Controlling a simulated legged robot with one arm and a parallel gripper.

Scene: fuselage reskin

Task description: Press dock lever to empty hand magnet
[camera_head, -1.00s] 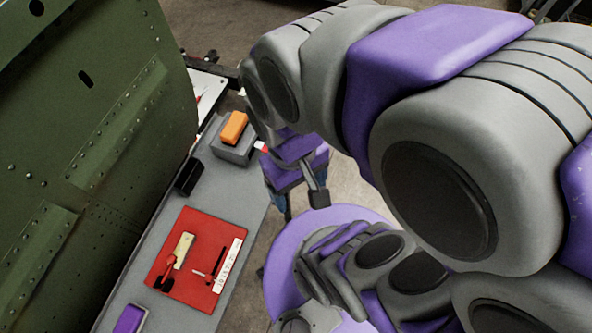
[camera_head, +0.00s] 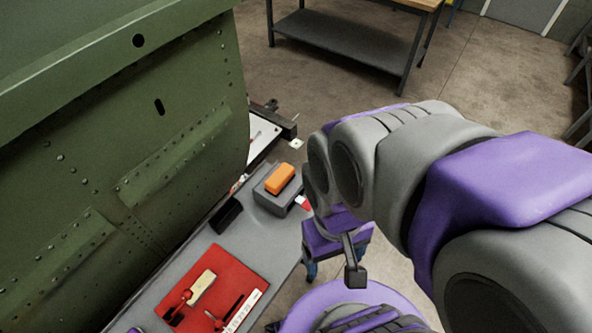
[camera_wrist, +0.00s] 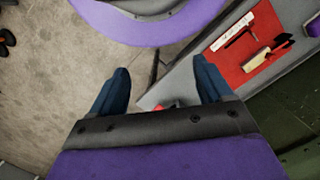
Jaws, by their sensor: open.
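The dock (camera_head: 275,199) is a grey block at the far end of the grey bench, with an orange block (camera_head: 280,179), apparently the hand magnet, on top. A small red and white piece, apparently the lever (camera_head: 304,203), sticks out of its right side towards my gripper. In the wrist view, a bit of red (camera_wrist: 160,105) shows at the palm edge between the fingers; the rest is hidden. My gripper (camera_wrist: 160,82) is open and points down beside the bench, with nothing between its blue fingertips. I cannot tell whether it touches the lever.
A green riveted fuselage panel (camera_head: 110,140) rises along the bench's left side. A red mat (camera_head: 230,278) with tools lies on the bench (camera_head: 270,236), and a small black box (camera_head: 226,214) stands near the dock. A workbench (camera_head: 352,42) stands behind on open floor.

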